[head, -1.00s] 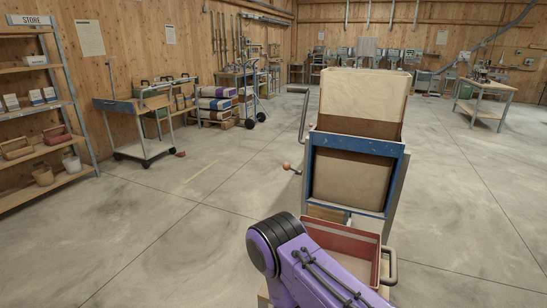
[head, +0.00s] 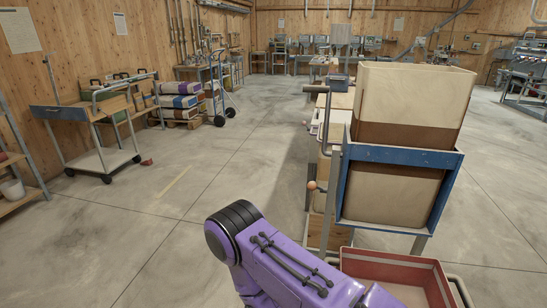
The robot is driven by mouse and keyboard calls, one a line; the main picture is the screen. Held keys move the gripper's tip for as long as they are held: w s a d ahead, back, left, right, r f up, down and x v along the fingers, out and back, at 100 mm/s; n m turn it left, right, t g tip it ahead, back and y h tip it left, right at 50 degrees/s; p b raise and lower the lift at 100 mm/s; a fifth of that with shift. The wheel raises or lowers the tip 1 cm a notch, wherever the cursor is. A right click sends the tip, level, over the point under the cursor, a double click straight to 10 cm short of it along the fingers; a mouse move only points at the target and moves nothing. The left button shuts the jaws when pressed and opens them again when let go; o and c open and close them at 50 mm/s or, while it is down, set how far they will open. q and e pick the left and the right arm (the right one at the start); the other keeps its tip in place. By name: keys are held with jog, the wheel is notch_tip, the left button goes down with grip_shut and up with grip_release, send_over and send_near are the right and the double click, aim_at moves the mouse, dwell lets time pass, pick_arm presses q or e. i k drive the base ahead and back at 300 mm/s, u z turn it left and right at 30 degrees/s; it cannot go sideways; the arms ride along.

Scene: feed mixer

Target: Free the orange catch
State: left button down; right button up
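The feed mixer has a blue frame (head: 402,154) holding a cream and brown hopper (head: 410,100), at right of centre in the head view. A grey crank-like handle (head: 324,126) rises on its left side. A small round orange-brown knob (head: 311,185) sticks out at the left of the frame; I cannot tell whether it belongs to the orange catch. No other orange catch is clear to see. One of my purple arms covers the bottom centre, left of the mixer's lower part. Neither gripper is in view.
A red tray (head: 400,264) sits low in front of the mixer. A grey trolley (head: 112,158), a hand truck (head: 221,100) and stacked sacks (head: 180,101) stand at the back left. Open concrete floor (head: 130,235) lies left of the mixer.

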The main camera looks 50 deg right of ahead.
aim_at(312, 186)
jog(key=i, duration=2.3)
jog(key=z, duration=3.75)
jog(key=i, duration=0.5)
jog(key=z, duration=0.05)
